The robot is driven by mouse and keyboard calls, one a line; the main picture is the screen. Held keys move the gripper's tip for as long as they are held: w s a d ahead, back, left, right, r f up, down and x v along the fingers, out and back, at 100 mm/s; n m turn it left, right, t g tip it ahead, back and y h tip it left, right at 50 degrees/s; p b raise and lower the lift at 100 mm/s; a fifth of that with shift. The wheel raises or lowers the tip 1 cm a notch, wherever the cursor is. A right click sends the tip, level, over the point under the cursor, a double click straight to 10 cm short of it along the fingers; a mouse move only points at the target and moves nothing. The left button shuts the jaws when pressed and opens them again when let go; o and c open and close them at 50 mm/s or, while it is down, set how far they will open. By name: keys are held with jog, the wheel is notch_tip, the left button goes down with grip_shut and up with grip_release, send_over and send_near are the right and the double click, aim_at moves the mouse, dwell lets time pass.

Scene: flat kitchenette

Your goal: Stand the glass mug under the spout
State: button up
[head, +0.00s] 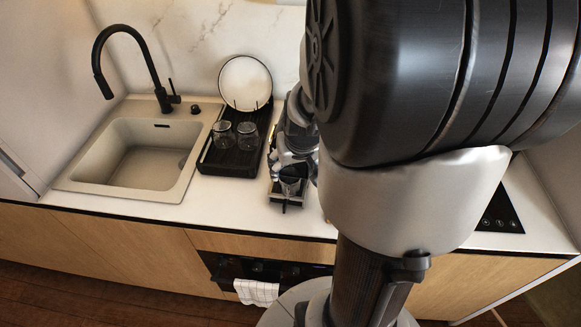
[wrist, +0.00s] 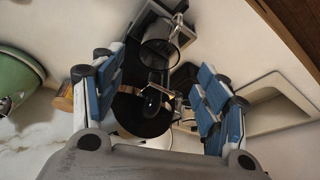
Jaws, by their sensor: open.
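The glass mug (head: 291,187) stands upright at the front of the dark coffee machine, over its drip tray (head: 285,206). In the wrist view the clear mug (wrist: 160,47) shows beyond my fingertips, near the black round parts of the machine (wrist: 140,112). My gripper (wrist: 154,66) is open, its blue-padded fingers wide apart to either side, with nothing held between them. In the head view my gripper (head: 294,153) is above and behind the mug, partly hidden by my arm. The spout is hard to make out, so I cannot tell the mug's exact alignment beneath it.
Left of the machine, a black dish rack (head: 229,161) holds a white plate (head: 245,82) and two glasses (head: 235,134). Further left is the sink (head: 130,150) with a black tap (head: 150,70). A green container (wrist: 20,80) shows at the wrist view's left. My arm hides much counter.

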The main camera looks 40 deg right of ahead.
jog(key=v, duration=0.4)
jog(key=shift+p, duration=0.35)
jog(key=shift+a, duration=0.15)
